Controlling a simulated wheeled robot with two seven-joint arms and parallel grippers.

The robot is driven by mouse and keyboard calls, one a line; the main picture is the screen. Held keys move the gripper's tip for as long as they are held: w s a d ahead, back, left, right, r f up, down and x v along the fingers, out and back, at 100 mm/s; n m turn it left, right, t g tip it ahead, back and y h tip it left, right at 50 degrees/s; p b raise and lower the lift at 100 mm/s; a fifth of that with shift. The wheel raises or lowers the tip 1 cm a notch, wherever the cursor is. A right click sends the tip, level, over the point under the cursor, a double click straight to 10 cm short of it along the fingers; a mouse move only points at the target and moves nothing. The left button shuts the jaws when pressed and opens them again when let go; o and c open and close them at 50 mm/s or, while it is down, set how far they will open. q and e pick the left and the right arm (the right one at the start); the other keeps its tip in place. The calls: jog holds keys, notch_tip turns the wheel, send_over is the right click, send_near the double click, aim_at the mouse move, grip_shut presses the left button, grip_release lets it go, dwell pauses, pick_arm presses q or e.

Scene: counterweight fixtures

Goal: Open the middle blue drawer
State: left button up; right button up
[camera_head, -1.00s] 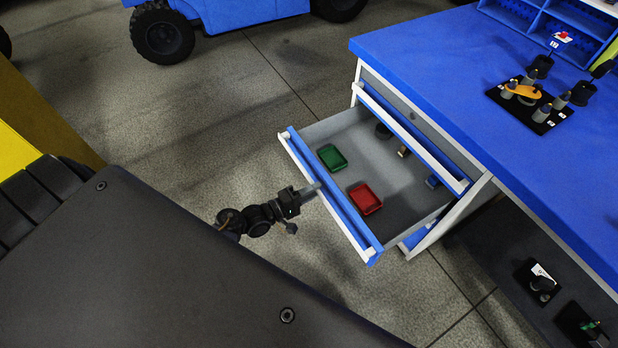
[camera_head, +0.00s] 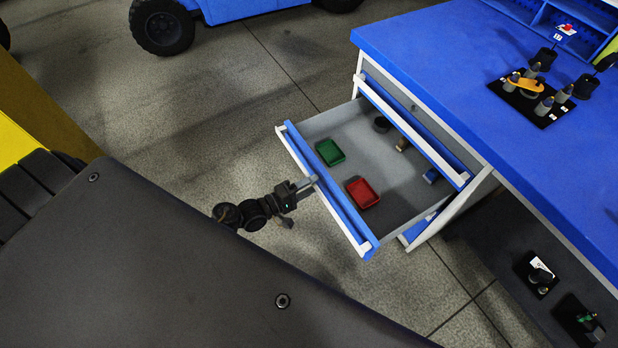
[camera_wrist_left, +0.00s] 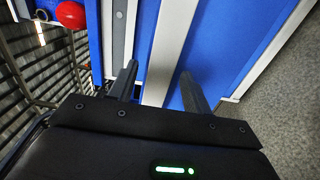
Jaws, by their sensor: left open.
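The middle blue drawer (camera_head: 352,222) stands pulled well out of the cabinet in the head view. Its blue front carries a white handle strip (camera_head: 297,155). My left gripper (camera_head: 310,183) is at the outer side of that front, near the middle of the strip. In the left wrist view my left gripper (camera_wrist_left: 157,85) is open, with one dark finger on each side of a pale strip (camera_wrist_left: 170,50). I cannot tell whether the fingers touch it. My right gripper is not in view.
In the drawer lie a green tray (camera_head: 330,152), a red tray (camera_head: 362,192) and small parts. A blue worktop (camera_head: 450,60) holds a black fixture plate (camera_head: 530,97). More fixtures stand on a lower shelf (camera_head: 500,245). Floor (camera_head: 240,110) is clear left of the drawer.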

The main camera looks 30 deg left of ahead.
pick_arm(q)
jog(key=v, duration=1.1)
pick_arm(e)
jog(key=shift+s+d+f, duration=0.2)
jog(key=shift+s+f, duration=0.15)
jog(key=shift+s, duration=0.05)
pick_arm(q)
jog(key=s+d+f+m+g+y+p, duration=0.1)
jog(key=s+f+m+g+y+p, duration=0.2)
jog(key=s+f, duration=0.35)
jog(key=s+d+f+m+g+y+p, duration=0.1)
jog(key=s+f+m+g+y+p, duration=0.2)
jog(key=f, duration=0.7)
jog(key=s+a+f+m+g+y+p, duration=0.1)
jog(key=s+f+m+g, duration=0.3)
jog(key=s, duration=0.6)
jog(key=s+a+f+m+g+y+p, duration=0.1)
jog(key=s+f+m+g, duration=0.3)
jog(key=s, duration=0.7)
jog(key=shift+y+p, duration=0.65)
jog(key=shift+y, duration=0.05)
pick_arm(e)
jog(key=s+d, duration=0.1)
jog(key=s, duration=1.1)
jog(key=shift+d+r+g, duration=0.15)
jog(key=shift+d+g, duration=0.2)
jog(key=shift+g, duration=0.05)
